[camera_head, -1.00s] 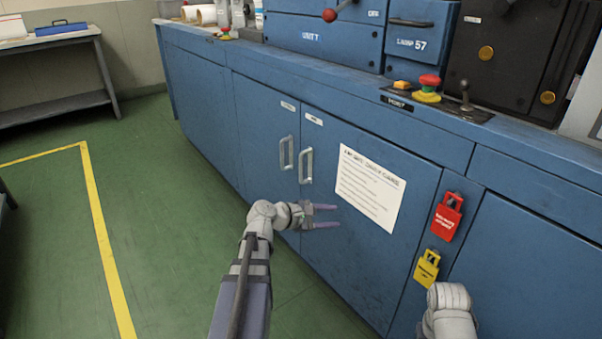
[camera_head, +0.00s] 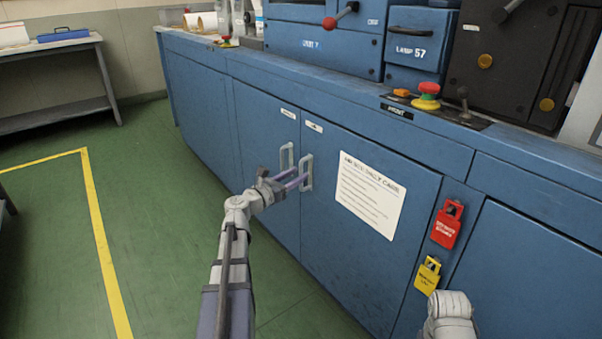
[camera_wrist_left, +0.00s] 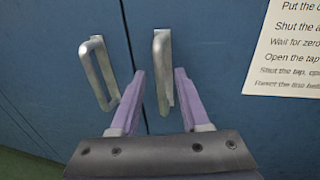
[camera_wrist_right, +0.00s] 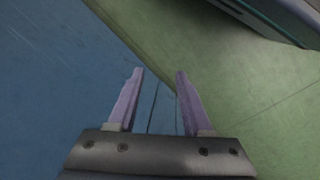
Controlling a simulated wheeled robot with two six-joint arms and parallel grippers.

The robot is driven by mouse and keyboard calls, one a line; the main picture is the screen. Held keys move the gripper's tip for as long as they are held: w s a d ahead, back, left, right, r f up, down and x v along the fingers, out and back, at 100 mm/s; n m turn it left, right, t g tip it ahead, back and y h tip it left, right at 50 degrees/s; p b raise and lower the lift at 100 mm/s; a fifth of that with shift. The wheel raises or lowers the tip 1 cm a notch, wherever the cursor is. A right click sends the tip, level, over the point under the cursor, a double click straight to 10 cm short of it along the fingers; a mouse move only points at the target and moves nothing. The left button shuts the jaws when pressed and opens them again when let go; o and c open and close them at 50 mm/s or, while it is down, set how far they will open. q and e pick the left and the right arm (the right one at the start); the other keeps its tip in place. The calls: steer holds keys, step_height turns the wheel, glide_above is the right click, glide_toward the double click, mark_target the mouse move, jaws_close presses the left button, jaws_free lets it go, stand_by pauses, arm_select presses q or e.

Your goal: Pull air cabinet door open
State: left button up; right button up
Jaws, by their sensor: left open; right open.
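Two blue cabinet doors meet at a vertical seam, a left door (camera_head: 262,140) and a right door (camera_head: 345,240), both shut. Each has a metal bar handle near the seam: a left handle (camera_head: 286,158) and a right handle (camera_head: 306,173). The small labels above are too blurred to read. My left gripper (camera_head: 299,178) is open at the right handle. In the left wrist view, this handle (camera_wrist_left: 160,70) lies between the spread fingertips (camera_wrist_left: 158,73); contact cannot be told. My right gripper (camera_wrist_right: 158,72) is open and empty, pointing past blue panelling toward the green floor.
A printed card (camera_head: 369,195) is on the right door. A red tag (camera_head: 447,224) and a yellow tag (camera_head: 428,275) hang to its right. An emergency stop button (camera_head: 427,95) is on the counter above. The green floor (camera_head: 150,190) in front left is clear.

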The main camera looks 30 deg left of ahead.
arm_select(q)
steer(key=shift+w+d, duration=0.25)
steer(key=shift+w, duration=0.95)
steer(key=shift+c, duration=0.3)
jaws_close()
